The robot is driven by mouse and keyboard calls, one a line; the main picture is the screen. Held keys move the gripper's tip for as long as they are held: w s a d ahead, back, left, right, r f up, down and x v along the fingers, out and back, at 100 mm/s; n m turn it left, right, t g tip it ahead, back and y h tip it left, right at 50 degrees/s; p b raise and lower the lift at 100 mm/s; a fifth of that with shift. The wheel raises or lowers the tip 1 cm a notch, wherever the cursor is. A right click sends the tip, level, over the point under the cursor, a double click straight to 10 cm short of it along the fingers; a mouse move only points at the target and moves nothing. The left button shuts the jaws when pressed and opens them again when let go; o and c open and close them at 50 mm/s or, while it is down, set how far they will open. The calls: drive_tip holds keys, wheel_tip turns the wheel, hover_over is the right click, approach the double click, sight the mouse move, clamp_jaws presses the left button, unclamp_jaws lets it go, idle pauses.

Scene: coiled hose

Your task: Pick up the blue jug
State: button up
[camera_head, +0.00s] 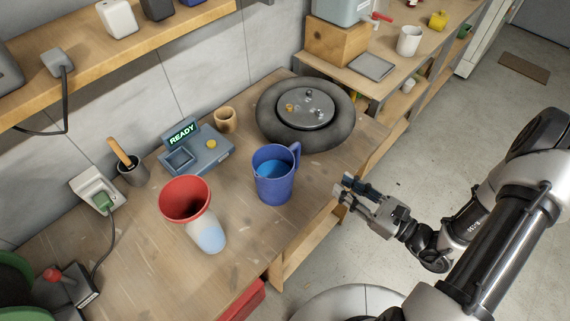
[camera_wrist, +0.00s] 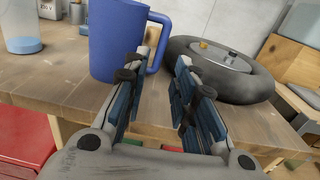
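The blue jug (camera_head: 274,178) stands upright on the wooden workbench (camera_head: 140,258), near its front edge, with blue contents visible inside. Its handle is on the right side in the head view. My gripper (camera_head: 346,190) is to the right of the jug, beyond the bench's front edge, apart from it. In the wrist view my gripper (camera_wrist: 158,88) is open, with nothing between its fingers. The jug (camera_wrist: 112,42) shows there just beyond the left finger, and its handle (camera_wrist: 160,40) lies ahead, between the fingertips' directions. The left finger hides part of the jug's lower side.
A dark round ring with a metal disc (camera_head: 305,112) sits behind and right of the jug. A READY device (camera_head: 196,152) and small wooden cup (camera_head: 225,120) are behind. Open floor lies right.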

sight(299, 155)
drive_tip(key=shift+m, duration=0.3)
drive_tip(key=x, duration=0.4)
drive_tip(key=b+x, duration=0.1)
drive_tip(key=x, duration=0.3)
drive_tip(key=b+x, duration=0.1)
drive_tip(key=x, duration=0.3)
drive_tip(key=shift+w+d+f, duration=0.25)
drive_tip(key=shift+w+f, duration=0.05)
drive_tip(key=shift+f, duration=0.05)
drive_tip(key=b+x, duration=0.1)
drive_tip(key=x, duration=0.3)
drive_tip(key=shift+a+f, duration=0.2)
drive_tip(key=shift+w+a+b, duration=0.3)
drive_tip(key=shift+w+a, duration=0.05)
drive_tip(key=shift+c, duration=0.5)
clamp_jaws()
drive_tip(key=shift+r, duration=0.1)
